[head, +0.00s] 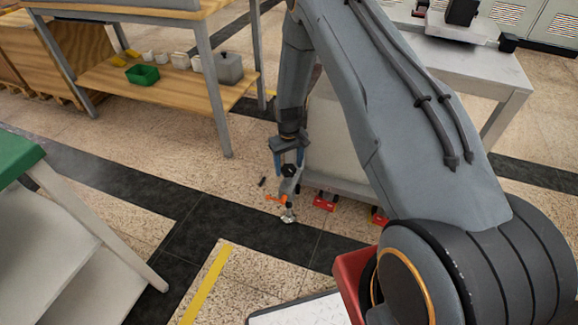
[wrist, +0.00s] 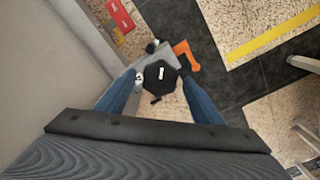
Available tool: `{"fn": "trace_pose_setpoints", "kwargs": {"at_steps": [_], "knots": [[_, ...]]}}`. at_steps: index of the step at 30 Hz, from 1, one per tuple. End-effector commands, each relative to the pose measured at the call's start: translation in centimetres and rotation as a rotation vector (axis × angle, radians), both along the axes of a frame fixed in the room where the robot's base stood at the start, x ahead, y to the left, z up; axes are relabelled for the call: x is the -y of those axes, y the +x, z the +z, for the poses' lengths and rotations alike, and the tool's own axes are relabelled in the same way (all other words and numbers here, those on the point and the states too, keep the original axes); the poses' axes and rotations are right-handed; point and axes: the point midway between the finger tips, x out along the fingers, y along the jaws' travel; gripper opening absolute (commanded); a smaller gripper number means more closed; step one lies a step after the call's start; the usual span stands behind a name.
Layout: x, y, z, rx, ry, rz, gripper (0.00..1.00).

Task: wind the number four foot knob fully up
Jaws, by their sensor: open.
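A black lobed knob (head: 289,171) with a white mark on top sits on a grey foot bracket at the lower corner of a pale cabinet. It also shows in the wrist view (wrist: 160,77). An orange lever (head: 275,198) and a silver foot pad (head: 288,217) are below it; the lever also shows in the wrist view (wrist: 186,65). My gripper (head: 289,166) points down with its blue fingers apart, one on each side of the knob in the picture. I cannot tell whether either finger touches it. No number is readable on the knob.
The pale cabinet (head: 335,140) stands close beside my gripper. Red blocks (head: 325,201) are on the floor near its base. A wooden bench (head: 170,88) with a green bin (head: 142,74) is behind left. Open floor lies left and in front.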

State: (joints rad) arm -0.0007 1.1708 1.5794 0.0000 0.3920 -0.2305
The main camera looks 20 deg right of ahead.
Motion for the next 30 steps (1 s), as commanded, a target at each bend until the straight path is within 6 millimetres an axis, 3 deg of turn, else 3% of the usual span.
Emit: {"fn": "trace_pose_setpoints", "kwargs": {"at_steps": [10, 17, 30], "knots": [[-0.04, 0.03, -0.36, 0.001, 0.000, 0.000, 0.59], [-0.05, 0.02, -0.35, 0.001, 0.000, 0.000, 0.20], [-0.07, 0.00, -0.34, 0.000, 0.000, 0.094, 0.20]]}}
